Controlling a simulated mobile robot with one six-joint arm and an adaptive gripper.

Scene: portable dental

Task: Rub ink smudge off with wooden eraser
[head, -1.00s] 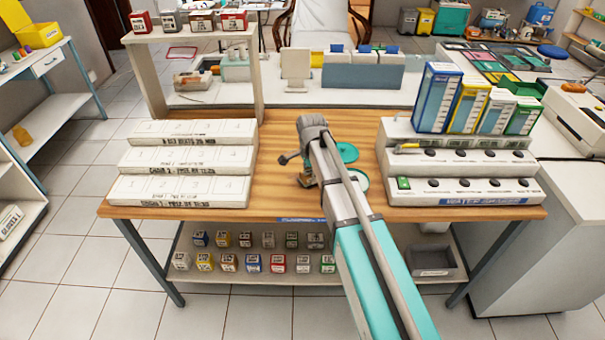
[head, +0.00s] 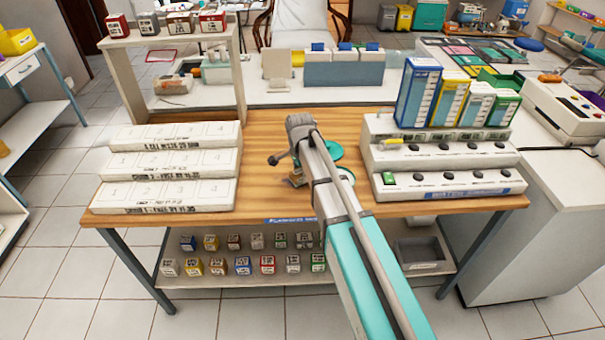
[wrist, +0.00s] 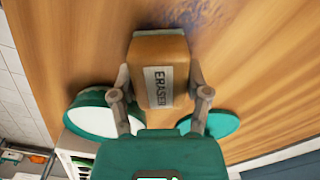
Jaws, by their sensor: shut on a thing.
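The wooden eraser (wrist: 160,88) is a brown block with a white "ERASER" label. In the wrist view my gripper (wrist: 160,93) is shut on it, one finger on each side. In the head view my gripper (head: 296,178) is low over the middle of the wooden table (head: 262,200), and only a small brown part of the eraser shows there. The eraser's far end is at or close to the tabletop; I cannot tell whether it touches.
A teal disc (head: 334,150) and a white dish with a teal rim (wrist: 92,120) lie close by. White stepped racks (head: 165,165) stand left, and a stepped unit with knobs (head: 445,165) stands right. Bare wood lies left of my gripper.

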